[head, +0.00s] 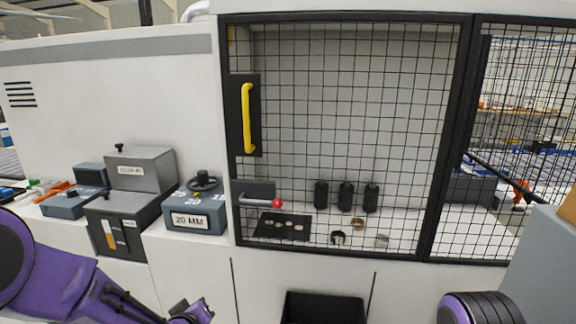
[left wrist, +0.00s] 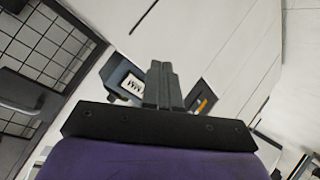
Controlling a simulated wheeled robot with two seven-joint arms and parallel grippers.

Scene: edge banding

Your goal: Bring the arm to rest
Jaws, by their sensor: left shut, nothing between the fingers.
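My left arm (head: 70,285) comes in from the lower left of the head view, in front of the machine's white lower panels. Its gripper shows in the left wrist view (left wrist: 163,84) with the two dark fingers together and nothing between them. Beyond the fingers are the machine's white front, the 20 MM box and a dark box with an orange strip. Part of my right arm (head: 480,308) shows at the lower right of the head view; its gripper is out of view.
A mesh door (head: 345,110) with a yellow handle (head: 248,118) is closed over the machine bay. A red-knobbed lever (head: 277,203) shows at its lower left. The 20 MM box (head: 193,208) and grey boxes (head: 140,168) stand left. A black bin (head: 324,307) is low in front.

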